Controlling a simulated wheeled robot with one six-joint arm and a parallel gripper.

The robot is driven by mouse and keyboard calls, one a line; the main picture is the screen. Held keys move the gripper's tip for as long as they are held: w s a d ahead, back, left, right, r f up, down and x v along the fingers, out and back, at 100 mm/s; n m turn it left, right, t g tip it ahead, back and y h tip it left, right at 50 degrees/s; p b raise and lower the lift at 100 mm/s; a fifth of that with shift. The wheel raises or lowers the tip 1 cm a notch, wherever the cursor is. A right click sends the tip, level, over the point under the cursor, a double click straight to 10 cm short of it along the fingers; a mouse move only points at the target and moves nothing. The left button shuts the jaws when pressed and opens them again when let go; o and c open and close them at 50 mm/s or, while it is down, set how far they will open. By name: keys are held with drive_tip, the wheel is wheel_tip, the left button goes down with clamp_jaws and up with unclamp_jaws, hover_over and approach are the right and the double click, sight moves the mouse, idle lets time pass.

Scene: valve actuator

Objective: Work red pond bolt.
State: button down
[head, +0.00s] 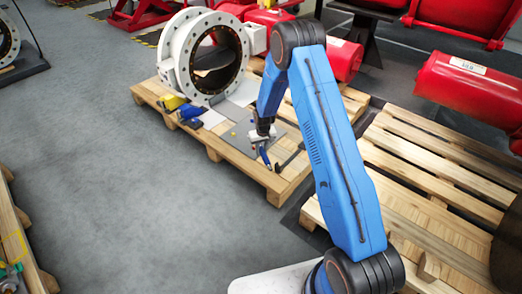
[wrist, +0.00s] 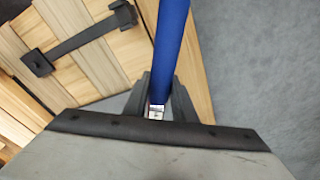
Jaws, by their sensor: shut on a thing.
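My gripper (head: 262,142) is over the near part of a wooden pallet in the head view. It is shut on a blue-handled tool (head: 265,157), which points down and tilts slightly. In the wrist view the blue tool (wrist: 171,40) stands between the two dark jaws (wrist: 158,100), with a small pale metal piece at the jaws. I cannot make out a red bolt for certain; small coloured spots on the grey plate (head: 236,140) beside my gripper are too small to tell.
A black bar-shaped tool (head: 291,157) lies on the pallet near my gripper; it also shows in the wrist view (wrist: 80,38). A large white flanged valve (head: 182,58), a yellow tool (head: 172,102) and a blue tool (head: 188,113) are farther back.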

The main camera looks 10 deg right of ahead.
drive_tip(key=shift+f, duration=3.1)
drive_tip(key=shift+a+m, duration=0.25)
drive_tip(key=shift+m, duration=0.05)
drive_tip(key=shift+a+m, duration=0.6)
drive_tip(key=shift+a, duration=0.05)
drive_tip(key=shift+a, duration=0.2)
idle(0.4)
drive_tip(key=shift+a, duration=0.1)
drive_tip(key=shift+w+a+m+h, duration=0.25)
drive_tip(key=shift+a+m+h, duration=0.05)
drive_tip(key=shift+a+m, duration=0.85)
